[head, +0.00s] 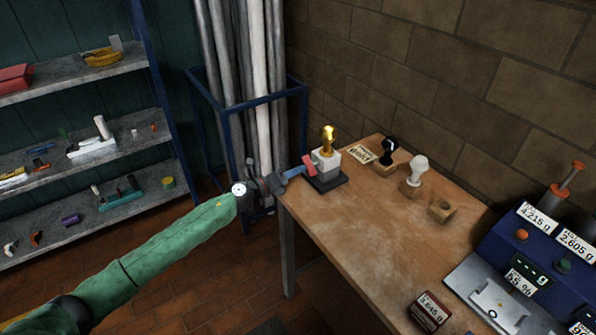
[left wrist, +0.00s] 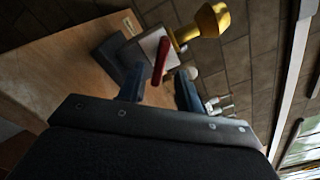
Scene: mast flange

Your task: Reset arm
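A red bar (head: 309,165) shows at the fingertips. In the left wrist view the two blue fingers (left wrist: 160,88) stand apart, with the red bar (left wrist: 161,60) beyond and between them; I see no contact. The gold knob (left wrist: 212,19) is close ahead there. My right gripper is out of view.
The table (head: 375,230) also holds a black-knobbed stamp (head: 389,150), a white-knobbed stamp (head: 418,168), a wooden holder (head: 441,209) and blue weighing equipment (head: 530,262). A blue rack (head: 226,133) with upright pipes stands behind my gripper. Shelves (head: 75,147) are at left.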

